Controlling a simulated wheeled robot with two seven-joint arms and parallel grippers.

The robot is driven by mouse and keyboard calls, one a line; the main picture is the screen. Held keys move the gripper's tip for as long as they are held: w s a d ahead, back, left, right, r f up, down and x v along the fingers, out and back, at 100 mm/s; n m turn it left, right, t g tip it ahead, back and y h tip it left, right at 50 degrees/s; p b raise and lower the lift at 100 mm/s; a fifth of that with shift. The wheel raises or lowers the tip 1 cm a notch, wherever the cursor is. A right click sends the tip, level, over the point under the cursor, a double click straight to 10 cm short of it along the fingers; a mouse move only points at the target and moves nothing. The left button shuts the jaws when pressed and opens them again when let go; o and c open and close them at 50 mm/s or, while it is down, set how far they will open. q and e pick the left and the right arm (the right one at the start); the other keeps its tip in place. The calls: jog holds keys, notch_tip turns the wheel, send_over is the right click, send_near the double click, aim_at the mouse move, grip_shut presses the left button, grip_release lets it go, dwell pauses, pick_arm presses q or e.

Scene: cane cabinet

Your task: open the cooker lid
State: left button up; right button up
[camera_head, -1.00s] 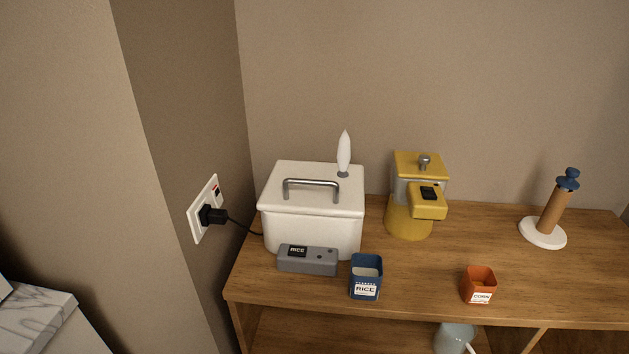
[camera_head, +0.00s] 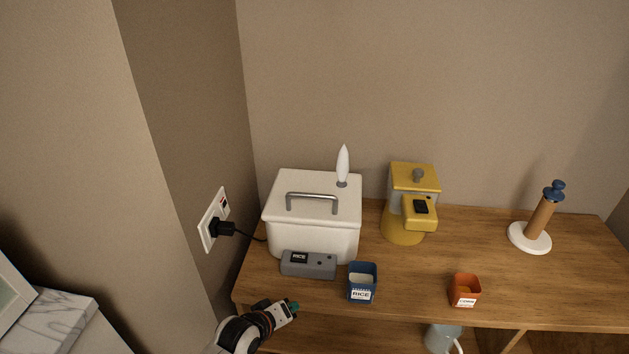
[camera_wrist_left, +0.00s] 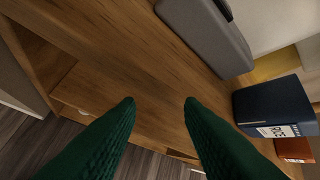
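The white boxy cooker (camera_head: 312,236) stands at the left end of the wooden cabinet top in the head view. Its lid (camera_head: 340,190) is shut and carries a grey bar handle (camera_head: 312,197). My left gripper (camera_head: 293,307) is at the cabinet's front edge, below and in front of the cooker. In the left wrist view its two green fingers (camera_wrist_left: 158,104) are apart with nothing between them. My right gripper is not in view.
A blue RICE cup (camera_head: 362,284) stands close to the cooker's front right. A yellow appliance (camera_head: 404,222) is to the cooker's right. An orange cup (camera_head: 465,290) and a blue-topped holder (camera_head: 541,220) stand farther right. A wall socket (camera_head: 214,222) with a black plug is at left.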

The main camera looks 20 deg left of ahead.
pick_arm(q)
jog(key=w+r+n+t, duration=0.2)
jog(key=w+r, duration=0.1)
jog(key=r, duration=0.7)
jog(key=n+t+h+p, duration=0.1)
jog(key=n+t, duration=0.3)
jog(key=n, duration=0.2)
send_near(313, 197)
jog(key=p+x, duration=0.2)
jog(key=x, duration=0.8)
jog(key=shift+w+f, duration=0.15)
jog(key=shift+w, duration=0.25)
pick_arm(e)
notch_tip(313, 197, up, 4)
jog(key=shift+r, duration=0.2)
pick_arm(q)
grip_shut()
